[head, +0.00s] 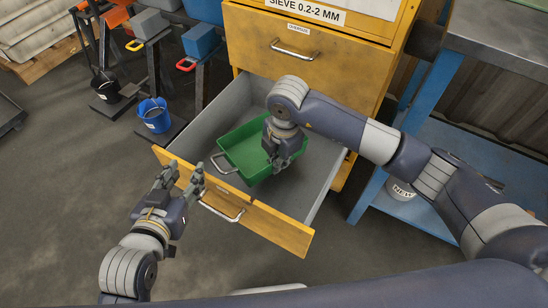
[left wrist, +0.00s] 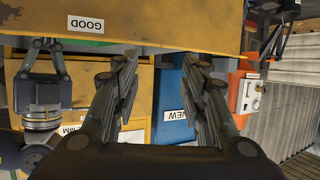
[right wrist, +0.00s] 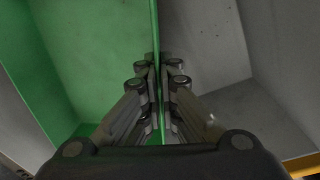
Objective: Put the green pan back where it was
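The green pan (head: 243,148) is inside the open grey drawer (head: 205,138) with the yellow front (head: 285,231). I cannot tell if its base touches the drawer floor. A metal handle sticks out at its left. My right gripper (head: 277,162) is shut on the pan's right wall; the right wrist view shows the fingers (right wrist: 157,80) on both sides of the green wall (right wrist: 90,50). My left gripper (head: 184,174) is open and empty by the left end of the drawer front; its spread fingers show in the left wrist view (left wrist: 162,65).
The yellow cabinet (head: 320,60) stands behind the drawer. A blue bucket (head: 154,115) and dark stands are at the left. The floor at front left is clear.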

